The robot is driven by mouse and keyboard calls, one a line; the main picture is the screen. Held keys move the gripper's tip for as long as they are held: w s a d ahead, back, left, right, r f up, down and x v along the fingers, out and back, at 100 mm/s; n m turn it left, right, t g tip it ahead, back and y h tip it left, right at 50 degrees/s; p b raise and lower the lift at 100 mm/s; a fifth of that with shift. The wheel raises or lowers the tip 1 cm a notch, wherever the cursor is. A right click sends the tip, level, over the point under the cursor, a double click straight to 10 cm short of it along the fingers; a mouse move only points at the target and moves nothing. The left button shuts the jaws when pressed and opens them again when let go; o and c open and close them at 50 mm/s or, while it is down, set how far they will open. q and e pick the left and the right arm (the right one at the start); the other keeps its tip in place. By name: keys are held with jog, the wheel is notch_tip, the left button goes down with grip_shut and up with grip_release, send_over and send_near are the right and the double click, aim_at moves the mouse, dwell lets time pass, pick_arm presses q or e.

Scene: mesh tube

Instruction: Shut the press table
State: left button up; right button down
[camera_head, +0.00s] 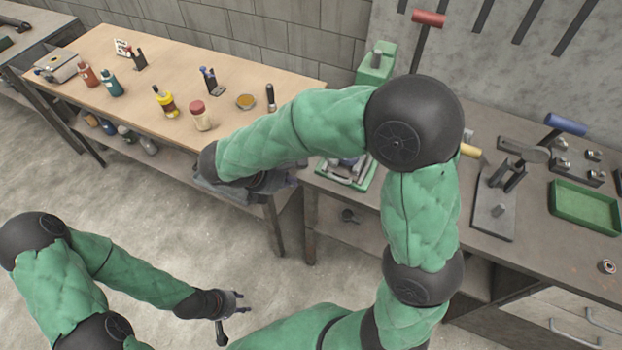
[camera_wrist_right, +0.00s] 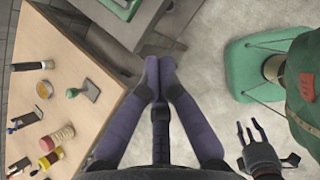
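I cannot tell for sure which part is the press table. A green-and-grey device with a flat, tray-like part (camera_head: 347,176) stands at the left end of the grey bench, partly hidden behind my right arm. Its green edge also shows at the top of the right wrist view (camera_wrist_right: 122,8). A red-handled lever (camera_head: 428,18) rises behind my arm. My right gripper (camera_head: 291,181) is over the gap by the wooden table's right end, left of the device. Its fingertips are together and empty in the wrist view (camera_wrist_right: 160,62). My left gripper (camera_head: 243,302) is low over the floor, fingers apart and empty.
The wooden table (camera_head: 100,45) holds bottles, a jar (camera_head: 201,116) and small tools. On the grey bench to the right are a lever clamp (camera_head: 495,205), a blue-handled tool (camera_head: 565,125) and a green tray (camera_head: 585,207). The floor around my left gripper is clear.

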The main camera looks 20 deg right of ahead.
jog(key=w+d+f+b, duration=0.1)
jog(key=d+f, duration=0.1)
jog(key=d, duration=0.1)
jog(key=d+f+b, duration=0.2)
jog(key=d+f, duration=0.1)
jog(key=w+d+f+b, duration=0.1)
jog(key=d+f, duration=0.2)
jog(key=d, duration=0.1)
jog(key=shift+w+f+b, duration=0.1)
jog(key=shift+w+b, duration=0.2)
jog(key=shift+b, duration=0.1)
jog(key=w+d+p, duration=0.1)
jog(key=w+d, duration=0.2)
jog(key=w+d+p, duration=0.1)
jog(key=w+d, duration=0.1)
jog(key=d, duration=0.1)
jog(key=w+d+p, duration=0.1)
jog(key=w+d, duration=0.2)
jog(key=d, duration=0.1)
jog(key=shift+w+p, duration=0.3)
jog(key=shift+w, duration=0.05)
